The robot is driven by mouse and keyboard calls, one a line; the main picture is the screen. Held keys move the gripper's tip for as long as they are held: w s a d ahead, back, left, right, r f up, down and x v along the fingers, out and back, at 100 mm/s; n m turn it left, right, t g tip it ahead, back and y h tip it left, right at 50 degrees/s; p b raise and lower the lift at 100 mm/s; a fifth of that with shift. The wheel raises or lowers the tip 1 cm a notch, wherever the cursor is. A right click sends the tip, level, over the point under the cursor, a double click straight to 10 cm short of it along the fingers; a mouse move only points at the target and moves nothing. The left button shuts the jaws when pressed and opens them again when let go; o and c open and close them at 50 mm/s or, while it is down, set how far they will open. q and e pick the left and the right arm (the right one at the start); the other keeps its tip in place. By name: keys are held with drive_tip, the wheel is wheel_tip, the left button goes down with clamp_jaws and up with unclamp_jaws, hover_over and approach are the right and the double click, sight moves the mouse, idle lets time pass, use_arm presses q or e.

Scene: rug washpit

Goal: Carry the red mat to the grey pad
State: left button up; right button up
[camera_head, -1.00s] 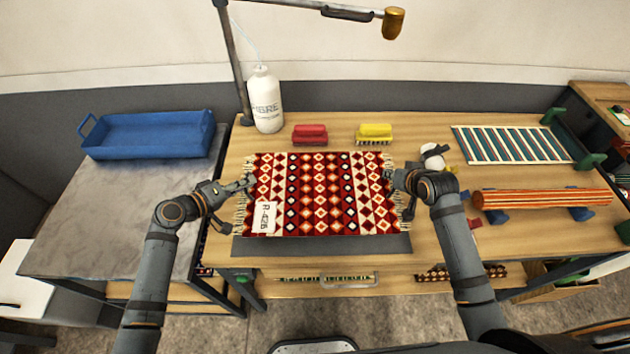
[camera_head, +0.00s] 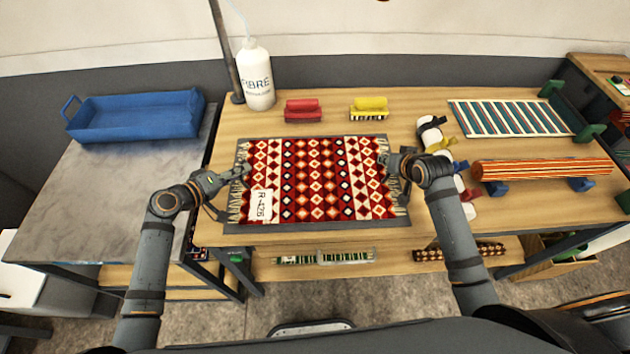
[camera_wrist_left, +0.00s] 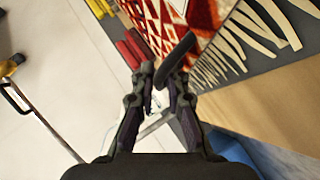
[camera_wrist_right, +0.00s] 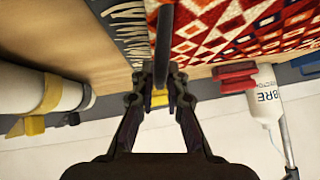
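The red mat (camera_head: 315,180), patterned with diamonds and fringed at both ends, lies flat over the grey pad (camera_head: 300,229). A grey strip of the pad shows along its front edge and beside the fringes. A white tag marked R-426 (camera_head: 262,204) is on its left part. My left gripper (camera_head: 243,172) is at the mat's left end; the left wrist view shows a gap between its fingers, with loose fringe nearby (camera_wrist_left: 245,35). Whether either touches the mat is unclear.
A white bottle (camera_head: 256,75), red brush (camera_head: 303,110) and yellow brush (camera_head: 369,108) stand behind the mat. A blue tray (camera_head: 135,115) sits on the left table.

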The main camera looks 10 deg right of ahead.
use_arm(q)
drive_tip(key=o, duration=0.4)
drive_tip(key=shift+r, duration=0.1)
drive_tip(key=shift+c, duration=0.2)
use_arm(e)
drive_tip(key=o, duration=0.3)
drive_tip(key=shift+r, duration=0.15)
use_arm(q)
drive_tip(key=shift+s+r, duration=0.1)
use_arm(e)
drive_tip(key=shift+o, duration=0.2)
use_arm(q)
drive_tip(key=shift+s+a, duration=0.15)
drive_tip(key=shift+a, duration=0.1)
use_arm(e)
drive_tip(key=shift+r, duration=0.1)
use_arm(q)
drive_tip(key=v, duration=1.1)
drive_tip(key=shift+s+r, duration=0.2)
use_arm(e)
drive_tip(key=shift+s, duration=0.1)
